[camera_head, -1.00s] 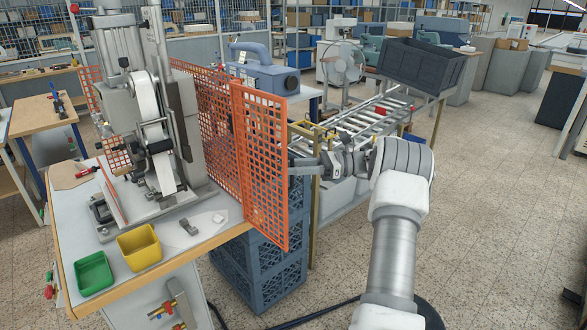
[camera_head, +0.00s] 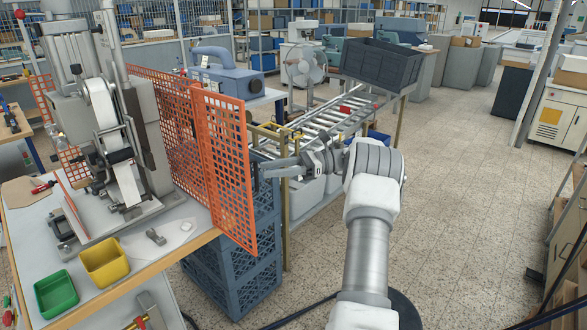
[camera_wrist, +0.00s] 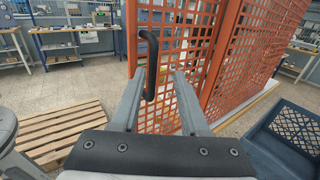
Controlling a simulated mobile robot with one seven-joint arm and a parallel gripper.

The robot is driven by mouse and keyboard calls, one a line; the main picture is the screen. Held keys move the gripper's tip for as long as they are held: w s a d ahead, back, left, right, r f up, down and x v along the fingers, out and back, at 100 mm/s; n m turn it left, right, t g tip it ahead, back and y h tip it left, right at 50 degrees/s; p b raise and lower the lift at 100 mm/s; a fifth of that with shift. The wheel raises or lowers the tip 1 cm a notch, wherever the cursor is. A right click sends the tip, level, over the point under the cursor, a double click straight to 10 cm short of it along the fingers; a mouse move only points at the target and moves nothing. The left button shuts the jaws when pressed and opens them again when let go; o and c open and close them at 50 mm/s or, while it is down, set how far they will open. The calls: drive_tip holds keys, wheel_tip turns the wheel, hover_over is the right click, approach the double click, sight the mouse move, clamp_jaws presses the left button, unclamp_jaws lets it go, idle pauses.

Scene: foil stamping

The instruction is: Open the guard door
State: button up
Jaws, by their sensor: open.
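The guard door (camera_head: 226,165) is an orange mesh panel in an orange frame, standing at the right side of the stamping press (camera_head: 110,130). In the wrist view the mesh door (camera_wrist: 176,45) fills the upper middle, with a black curved bar handle (camera_wrist: 151,66) on it. My gripper (camera_head: 262,172) is at the door's right edge in the head view. In the wrist view my gripper (camera_wrist: 157,78) is open, and the handle appears between the two fingers, nearer the left one. I cannot tell whether a finger touches the handle.
A second orange mesh panel (camera_head: 165,120) runs behind the door. The worktable (camera_head: 185,240) holds a yellow bin (camera_head: 105,262) and a green bin (camera_head: 56,295). Blue crates (camera_head: 235,280) stand below the door. A roller conveyor (camera_head: 335,118) lies behind my gripper.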

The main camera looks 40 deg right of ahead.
drive_tip(key=v, duration=0.8)
drive_tip(key=shift+d+b, duration=0.2)
drive_tip(key=shift+b, duration=0.2)
drive_tip(key=shift+s+a, duration=0.1)
